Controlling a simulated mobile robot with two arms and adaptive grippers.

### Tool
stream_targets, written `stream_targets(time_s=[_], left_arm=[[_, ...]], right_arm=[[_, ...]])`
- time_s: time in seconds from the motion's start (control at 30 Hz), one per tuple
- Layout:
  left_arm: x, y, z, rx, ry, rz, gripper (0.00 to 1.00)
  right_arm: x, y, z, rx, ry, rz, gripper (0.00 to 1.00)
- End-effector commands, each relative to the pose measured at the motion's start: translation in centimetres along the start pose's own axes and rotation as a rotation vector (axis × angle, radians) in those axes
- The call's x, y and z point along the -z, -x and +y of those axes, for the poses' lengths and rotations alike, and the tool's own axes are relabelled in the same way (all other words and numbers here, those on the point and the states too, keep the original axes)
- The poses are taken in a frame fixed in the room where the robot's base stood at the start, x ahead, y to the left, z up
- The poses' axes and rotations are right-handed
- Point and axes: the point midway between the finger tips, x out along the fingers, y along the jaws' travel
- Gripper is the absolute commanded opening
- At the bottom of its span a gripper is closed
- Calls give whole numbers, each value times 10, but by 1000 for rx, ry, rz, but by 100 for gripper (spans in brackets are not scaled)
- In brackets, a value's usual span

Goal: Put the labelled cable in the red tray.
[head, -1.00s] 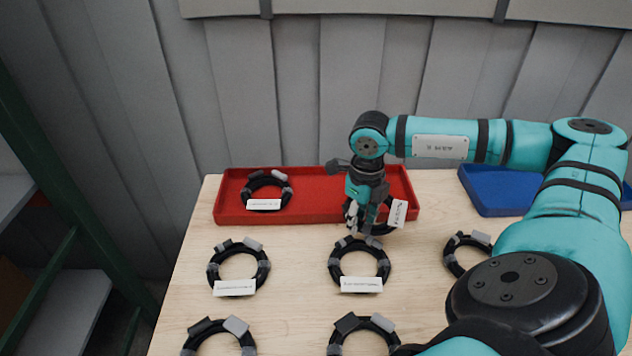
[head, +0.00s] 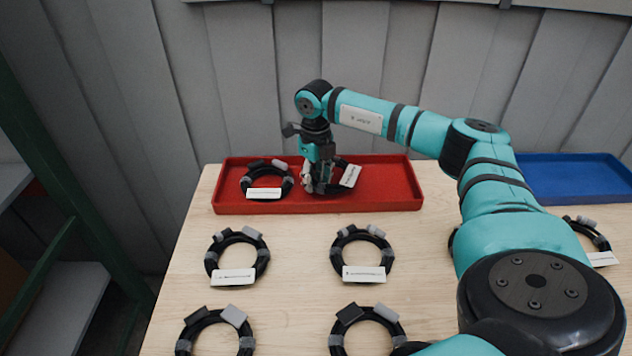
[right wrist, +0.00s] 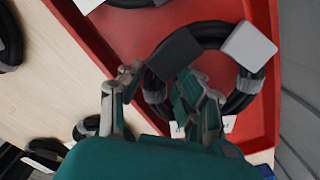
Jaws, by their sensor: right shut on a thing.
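My right gripper (head: 318,188) points down over the middle of the red tray (head: 395,185). It is shut on a black coiled cable (head: 338,188) with a white label, which sticks out to the right of the fingers. In the right wrist view the fingers (right wrist: 160,98) straddle the ring of this cable (right wrist: 247,92), with the tray's red floor behind it. I cannot tell whether the coil touches the floor. Another black coil (head: 285,184) with a white label lies in the left part of the tray. My left gripper is not in view.
Several black coils lie on the wooden table, among them two labelled ones (head: 238,237) (head: 362,233) in front of the tray and one (head: 600,240) at the right. A blue tray (head: 590,180) stands at the back right. The red tray's right end is bare.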

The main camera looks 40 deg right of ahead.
Motion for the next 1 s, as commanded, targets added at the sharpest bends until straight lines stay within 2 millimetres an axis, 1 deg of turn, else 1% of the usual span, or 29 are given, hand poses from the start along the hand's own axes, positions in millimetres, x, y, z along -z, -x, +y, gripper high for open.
stream_targets(time_s=[0.03,0.1,0.37,0.6,0.63,0.8,1.0], left_arm=[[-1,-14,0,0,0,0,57],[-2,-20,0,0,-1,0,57],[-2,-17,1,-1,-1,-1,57],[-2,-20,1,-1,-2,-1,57],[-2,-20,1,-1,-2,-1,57],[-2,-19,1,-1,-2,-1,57],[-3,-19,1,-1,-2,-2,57]], right_arm=[[0,-15,0,0,0,-1,0],[0,-21,0,0,-1,-1,0],[0,-18,0,0,-1,-2,0],[0,-26,0,0,-1,-1,0],[1,-27,0,-1,-1,0,35],[0,-26,0,0,-1,0,57],[0,-26,0,0,-1,0,57]])
